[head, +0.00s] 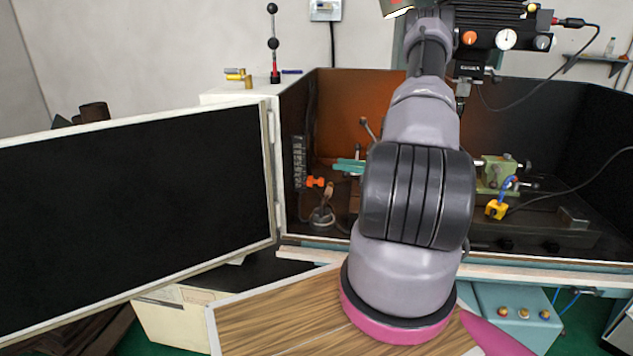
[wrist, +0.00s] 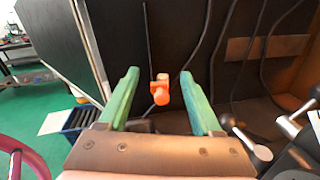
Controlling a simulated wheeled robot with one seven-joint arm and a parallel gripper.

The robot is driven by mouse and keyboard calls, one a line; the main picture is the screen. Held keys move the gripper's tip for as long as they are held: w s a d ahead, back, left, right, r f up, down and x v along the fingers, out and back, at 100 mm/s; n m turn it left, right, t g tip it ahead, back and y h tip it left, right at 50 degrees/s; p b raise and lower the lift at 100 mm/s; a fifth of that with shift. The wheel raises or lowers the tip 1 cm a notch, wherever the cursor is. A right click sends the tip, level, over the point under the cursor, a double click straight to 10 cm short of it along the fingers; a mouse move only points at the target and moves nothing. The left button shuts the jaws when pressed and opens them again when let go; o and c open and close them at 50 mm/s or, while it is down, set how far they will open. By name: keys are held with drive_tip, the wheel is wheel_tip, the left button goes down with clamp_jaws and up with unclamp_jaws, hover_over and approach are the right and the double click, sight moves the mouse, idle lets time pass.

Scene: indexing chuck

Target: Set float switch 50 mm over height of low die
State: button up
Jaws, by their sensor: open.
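The float switch, a small orange body (wrist: 160,90), sits on a thin dark upright rod in the wrist view. It also shows in the head view (head: 315,182) near the left inner wall of the enclosure. My gripper (wrist: 159,75) has two green fingers spread wide with nothing held. The float switch appears between the fingers in the wrist view; no contact shows. In the head view my green fingertips (head: 348,166) show left of my arm, to the right of the float switch. I cannot make out the low die in either view.
My arm hides the enclosure's middle. A black door panel (head: 135,205) stands open at left. Lever handles with ball ends (wrist: 310,105) are close at right in the wrist view. A yellow block (head: 496,209) and a green machine unit (head: 492,174) lie right of my arm.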

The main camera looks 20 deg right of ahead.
approach(321, 181)
drive_tip(key=w+a, duration=0.1)
drive_tip(key=w, duration=0.2)
drive_tip(key=x, duration=0.7)
drive_tip(key=shift+a+f, duration=0.35)
drive_tip(key=c, duration=1)
clamp_jaws()
